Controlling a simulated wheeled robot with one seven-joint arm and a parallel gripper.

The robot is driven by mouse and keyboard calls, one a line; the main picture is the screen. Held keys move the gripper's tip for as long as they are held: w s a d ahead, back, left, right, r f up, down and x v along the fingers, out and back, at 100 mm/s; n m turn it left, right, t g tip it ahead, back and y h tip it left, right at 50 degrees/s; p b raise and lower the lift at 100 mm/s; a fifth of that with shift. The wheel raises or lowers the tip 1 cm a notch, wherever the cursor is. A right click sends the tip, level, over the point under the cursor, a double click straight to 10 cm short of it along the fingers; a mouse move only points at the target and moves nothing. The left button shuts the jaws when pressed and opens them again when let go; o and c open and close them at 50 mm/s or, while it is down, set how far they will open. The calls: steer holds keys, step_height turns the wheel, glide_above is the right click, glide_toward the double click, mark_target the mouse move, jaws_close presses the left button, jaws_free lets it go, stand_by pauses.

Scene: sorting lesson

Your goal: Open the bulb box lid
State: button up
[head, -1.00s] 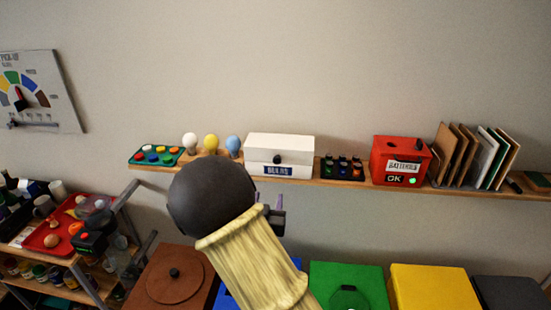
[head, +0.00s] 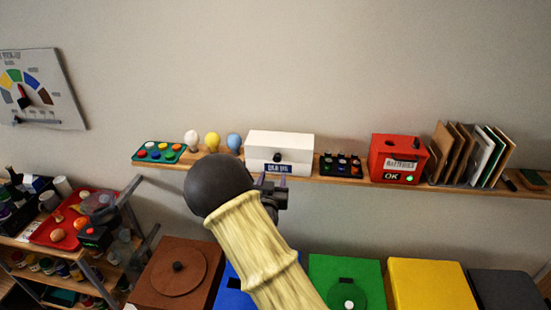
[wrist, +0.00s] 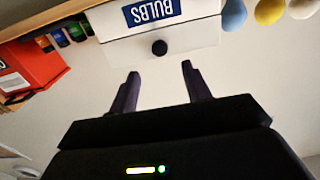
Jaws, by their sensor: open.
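The white bulb box (head: 280,145) stands on the wall shelf with its lid closed. It has a blue label reading BULBS and a round black knob (head: 277,157) on its front. In the wrist view the box (wrist: 185,38) appears upside down, with its knob (wrist: 159,47) just beyond the fingertips and roughly between them. My gripper (wrist: 158,68) is open and empty, its two dark fingers pointing at the box front and apart from it. In the head view my gripper (head: 272,182) is just below the box, partly hidden by my arm.
The shelf (head: 345,180) also holds a button tray (head: 158,152), three bulbs (head: 212,142) left of the box, small dark containers (head: 341,164) and a red battery box (head: 398,158) to its right. Coloured bins, including a green one (head: 345,270), stand below.

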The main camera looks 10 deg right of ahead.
mark_target(277, 160)
steer(key=p+x, duration=0.3)
steer(key=x, duration=0.4)
steer(key=shift+w+d, duration=0.15)
steer(key=shift+w, duration=0.2)
steer(key=shift+w+d+f+p, duration=0.1)
steer(key=shift+w+d+p, duration=0.05)
steer(key=shift+w+p, duration=0.3)
jaws_close()
